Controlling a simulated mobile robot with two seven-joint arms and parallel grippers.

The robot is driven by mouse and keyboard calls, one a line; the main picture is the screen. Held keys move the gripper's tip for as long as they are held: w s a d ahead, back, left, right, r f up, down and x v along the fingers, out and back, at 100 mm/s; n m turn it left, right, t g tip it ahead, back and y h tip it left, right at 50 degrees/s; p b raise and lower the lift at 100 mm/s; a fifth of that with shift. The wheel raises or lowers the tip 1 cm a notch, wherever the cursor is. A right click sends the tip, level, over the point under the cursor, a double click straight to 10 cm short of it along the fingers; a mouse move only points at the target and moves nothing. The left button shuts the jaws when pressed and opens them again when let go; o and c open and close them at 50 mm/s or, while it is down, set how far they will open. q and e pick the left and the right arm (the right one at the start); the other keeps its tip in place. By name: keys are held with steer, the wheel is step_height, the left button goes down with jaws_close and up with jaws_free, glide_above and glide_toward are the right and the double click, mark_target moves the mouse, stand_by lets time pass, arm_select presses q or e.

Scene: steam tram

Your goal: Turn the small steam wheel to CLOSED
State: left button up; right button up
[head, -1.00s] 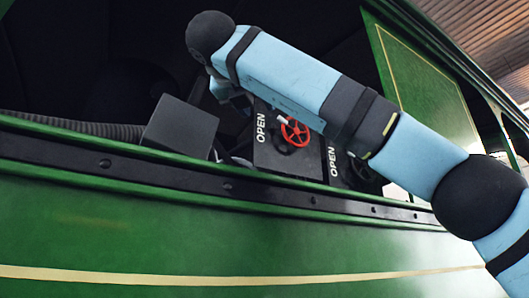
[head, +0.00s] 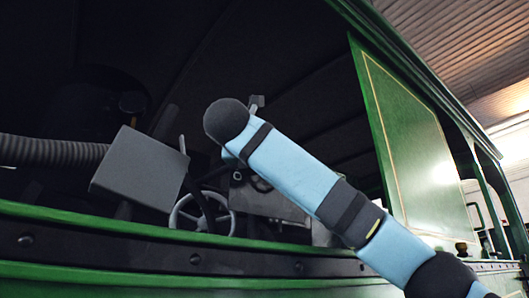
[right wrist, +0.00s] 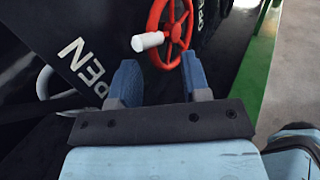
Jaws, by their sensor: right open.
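A small red wheel (right wrist: 170,28) with a white handle (right wrist: 148,41) is at the top of the right wrist view, on a dark panel (right wrist: 75,55) lettered "OPEN" in white. The wheel is cut off by the frame's upper edge. My right gripper (right wrist: 160,80) is open, its two blue fingers apart, pointing at the wheel. The white handle appears between and ahead of the fingertips, with nothing gripped. In the head view the red wheel and panel are not visible, and my right forearm crosses the cab opening. My left gripper is not in view.
In the head view, a grey box (head: 140,166), a ribbed hose (head: 50,151) and a pale spoked wheel (head: 178,212) stand behind the green side wall (head: 90,262). A green pillar panel (head: 410,150) is at the right. A green edge (right wrist: 252,85) lies right of the fingers.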

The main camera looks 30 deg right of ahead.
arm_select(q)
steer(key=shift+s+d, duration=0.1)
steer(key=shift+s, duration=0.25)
arm_select(e)
steer(key=shift+x, duration=1.05)
